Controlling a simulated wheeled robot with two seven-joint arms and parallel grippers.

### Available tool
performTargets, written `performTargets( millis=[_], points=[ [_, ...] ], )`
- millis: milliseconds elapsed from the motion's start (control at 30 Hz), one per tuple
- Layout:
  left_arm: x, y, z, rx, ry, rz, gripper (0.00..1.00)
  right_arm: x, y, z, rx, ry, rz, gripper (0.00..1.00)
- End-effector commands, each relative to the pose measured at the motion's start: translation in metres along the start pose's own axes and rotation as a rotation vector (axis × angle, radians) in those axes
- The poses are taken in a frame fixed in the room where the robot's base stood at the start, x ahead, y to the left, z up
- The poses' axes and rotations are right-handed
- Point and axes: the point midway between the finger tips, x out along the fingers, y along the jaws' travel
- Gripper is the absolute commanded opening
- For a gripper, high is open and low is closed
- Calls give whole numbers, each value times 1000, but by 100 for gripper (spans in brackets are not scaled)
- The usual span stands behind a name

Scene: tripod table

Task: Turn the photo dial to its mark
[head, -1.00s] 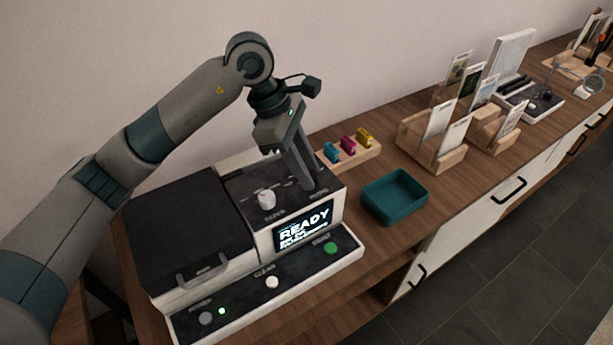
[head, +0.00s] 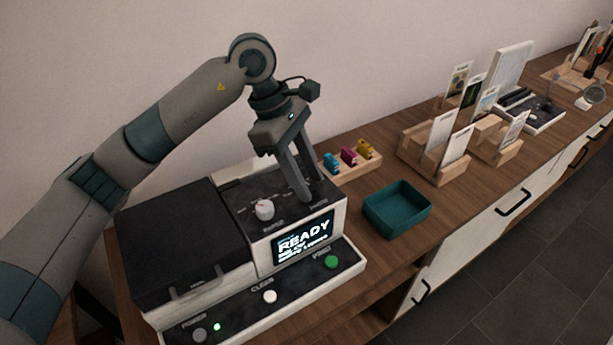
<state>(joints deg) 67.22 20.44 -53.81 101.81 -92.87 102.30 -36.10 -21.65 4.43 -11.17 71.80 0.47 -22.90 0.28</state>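The printer (head: 350,266) stands on the wooden counter, with a dark top panel and a lit screen reading READY. A white knob (head: 264,209) stands free on the left of that panel, by a label that seems to read PAPER. My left gripper (head: 311,198) points down at the right part of the panel, its fingertips at panel level. A gap shows between its two fingers. The photo dial is not visible; the fingers cover that part of the panel. I cannot tell whether they grip it, or see its mark. My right gripper is not in view.
A teal tray (head: 397,228) stands right of the printer. A wooden holder with cyan, magenta and yellow cartridges (head: 349,156) is behind it. Wooden card racks (head: 437,163) stand farther right. A green button (head: 331,262) and a white button (head: 269,296) are on the printer's front ledge.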

Motion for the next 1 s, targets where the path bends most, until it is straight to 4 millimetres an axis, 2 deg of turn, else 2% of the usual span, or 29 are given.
performTargets(
  millis=[367, 567, 767, 1000],
  points=[
    [0, 0, 0, 0, 1, -1, 43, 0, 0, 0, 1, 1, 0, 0],
    [-10, 0, -1, -1, 2, 0, 43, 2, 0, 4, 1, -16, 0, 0],
    [-37, 1, -1, -1, 1, 2, 43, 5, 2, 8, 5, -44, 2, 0],
    [-84, 1, -1, -1, 2, 3, 43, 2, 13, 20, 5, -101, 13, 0]
  ],
)
